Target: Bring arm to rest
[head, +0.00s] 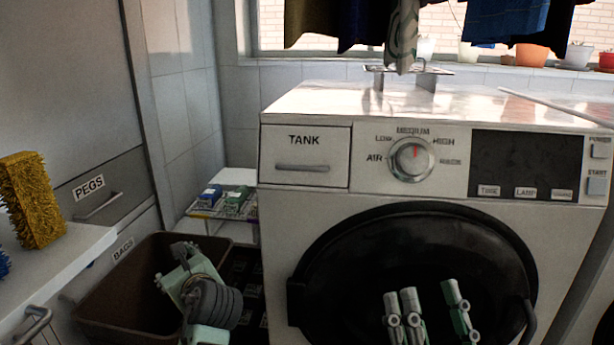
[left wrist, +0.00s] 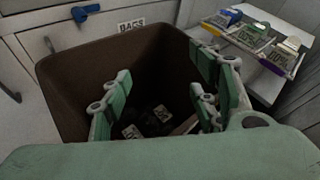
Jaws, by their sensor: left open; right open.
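My left gripper (head: 180,275) is over the brown bin (head: 125,315) at the lower left of the head view. In the left wrist view its green-padded fingers (left wrist: 160,90) are spread apart with nothing between them. Below them is the inside of the brown bin (left wrist: 65,95), where a few small dark items with pale labels (left wrist: 131,132) lie at the bottom. My right gripper (head: 428,298) is in front of the washing machine's round dark door (head: 350,250). Its fingers point up, spread and empty.
The washing machine (head: 278,240) fills the centre and right. A low rack with small boxes (head: 232,203) stands behind the bin. A yellow brush (head: 32,200) stands on the white counter (head: 60,262) at left. Dark clothes (head: 345,22) hang above the machine.

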